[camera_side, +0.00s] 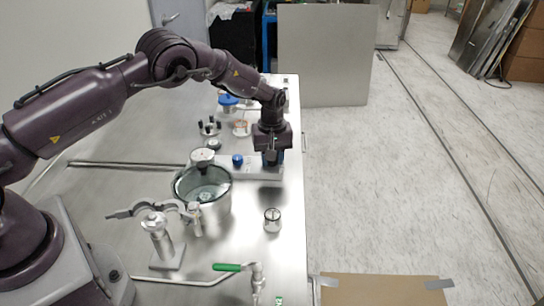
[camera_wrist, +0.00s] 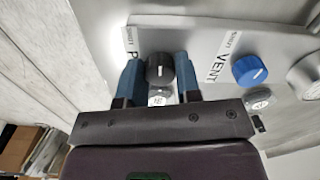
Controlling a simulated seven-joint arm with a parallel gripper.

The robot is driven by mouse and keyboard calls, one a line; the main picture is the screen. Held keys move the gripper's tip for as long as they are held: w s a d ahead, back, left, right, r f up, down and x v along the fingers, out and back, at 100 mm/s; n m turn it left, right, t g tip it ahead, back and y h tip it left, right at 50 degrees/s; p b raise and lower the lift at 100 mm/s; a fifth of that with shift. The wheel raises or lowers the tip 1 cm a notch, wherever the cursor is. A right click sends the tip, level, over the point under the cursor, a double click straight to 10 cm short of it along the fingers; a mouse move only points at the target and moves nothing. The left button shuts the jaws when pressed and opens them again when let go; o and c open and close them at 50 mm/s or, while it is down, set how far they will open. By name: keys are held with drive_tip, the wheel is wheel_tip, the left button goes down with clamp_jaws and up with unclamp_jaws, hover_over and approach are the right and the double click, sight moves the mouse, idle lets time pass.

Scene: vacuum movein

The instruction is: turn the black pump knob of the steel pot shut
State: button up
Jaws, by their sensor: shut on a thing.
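The black pump knob (camera_wrist: 160,68) sits between the two blue fingers of my gripper (camera_wrist: 158,60) in the wrist view, and the jaws are shut on it. A small light pointer mark shows on the knob. A label with SHUT and a partly hidden word starting with P lies beside the black knob.
A blue knob (camera_wrist: 249,70) with SHUT and VENT labels sits right of my gripper in the wrist view; it also shows in the side view (camera_side: 238,160). A small metal cup (camera_side: 272,220), a clamp stand (camera_side: 160,243) and a green-handled valve (camera_side: 227,267) stand on the bench.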

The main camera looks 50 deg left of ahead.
drive_tip(key=shift+r, duration=0.1)
drive_tip(key=o, duration=0.9)
wheel_tip(320, 180, up, 13)
drive_tip(key=shift+f, duration=0.1)
